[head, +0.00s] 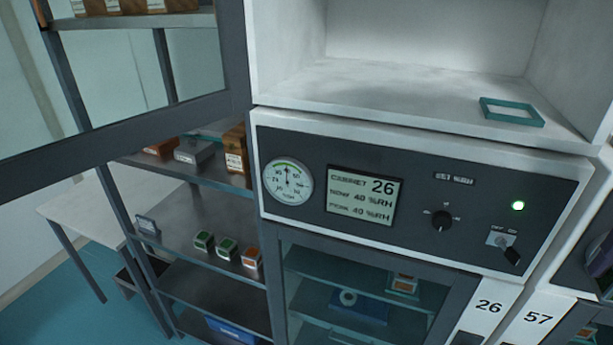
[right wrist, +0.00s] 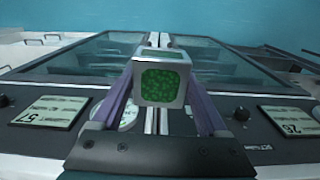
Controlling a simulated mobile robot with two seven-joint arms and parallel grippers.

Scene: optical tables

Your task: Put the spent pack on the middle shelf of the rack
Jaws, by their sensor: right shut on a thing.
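In the right wrist view my right gripper (right wrist: 160,100) has its purple fingers shut on a pale grey pack (right wrist: 163,82) with a window of green beads. The pack is held up in front of the cabinet fronts. The rack (head: 140,240) stands at the left of the head view, with shelves at several heights. One shelf (head: 185,222) carries two green-windowed packs (head: 226,249) and an orange-windowed pack (head: 251,258), in a row near its front, and a small grey-framed item at its left end. My left gripper is not in view.
Cabinet 26 (head: 420,150) has an open upper compartment with a teal frame (head: 512,112) on its floor. A glass door frame (head: 110,125) crosses the upper left, in front of part of the rack. The shelf above the packs holds boxes (head: 195,150). A blue bin (head: 232,330) sits lower.

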